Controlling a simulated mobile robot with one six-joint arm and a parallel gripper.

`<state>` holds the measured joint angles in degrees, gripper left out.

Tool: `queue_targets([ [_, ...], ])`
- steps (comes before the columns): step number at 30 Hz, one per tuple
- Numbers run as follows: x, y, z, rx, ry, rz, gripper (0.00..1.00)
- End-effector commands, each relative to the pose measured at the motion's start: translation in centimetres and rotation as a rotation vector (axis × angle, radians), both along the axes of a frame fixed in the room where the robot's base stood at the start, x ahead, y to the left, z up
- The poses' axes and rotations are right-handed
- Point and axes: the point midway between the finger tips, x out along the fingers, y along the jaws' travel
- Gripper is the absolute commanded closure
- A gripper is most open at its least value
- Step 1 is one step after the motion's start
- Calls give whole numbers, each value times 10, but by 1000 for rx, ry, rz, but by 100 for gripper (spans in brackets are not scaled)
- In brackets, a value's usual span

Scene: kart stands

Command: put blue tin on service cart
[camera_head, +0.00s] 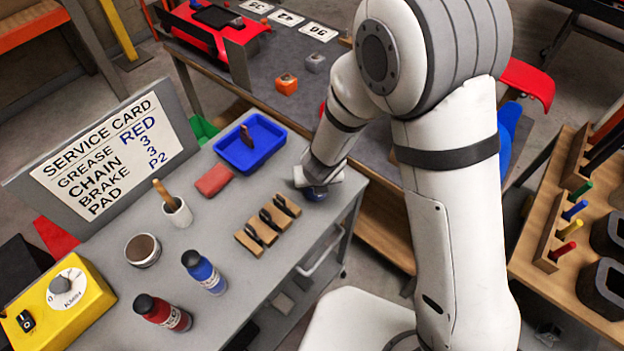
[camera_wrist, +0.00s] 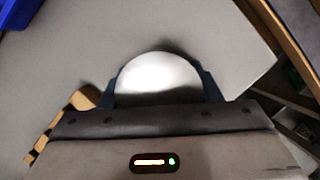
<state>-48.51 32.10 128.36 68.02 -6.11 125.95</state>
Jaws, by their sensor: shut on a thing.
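The blue tin (camera_head: 316,193) shows as a small dark blue round shape under my gripper (camera_head: 318,186) in the head view. In the wrist view its round, shiny pale top (camera_wrist: 158,75) sits between the fingers of my gripper (camera_wrist: 158,92), which is shut on it. The tin is at the grey top of the service cart (camera_head: 215,315), near its right edge. I cannot tell whether its base touches the surface. My gripper hides much of the tin's side.
A blue tray (camera_head: 249,144), a red block (camera_head: 214,180) and a wooden holder with black clips (camera_head: 267,225) are near the tin. Bottles (camera_head: 204,271), a cup and a yellow box (camera_head: 66,305) stand further left. A sign (camera_head: 112,154) lines the cart's back.

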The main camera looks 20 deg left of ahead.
Motion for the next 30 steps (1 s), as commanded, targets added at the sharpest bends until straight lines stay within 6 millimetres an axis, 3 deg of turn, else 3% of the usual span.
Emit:
queue_targets([
  [2, 0, 0, -3, 1, -1, 0, 75],
  [3, 0, 0, -3, 0, 0, 0, 41],
  [10, 0, 0, -2, 0, 0, -1, 22],
  [20, 1, -1, 2, 0, 0, -2, 21],
  [30, -19, -13, 66, 2, -1, -2, 21],
])
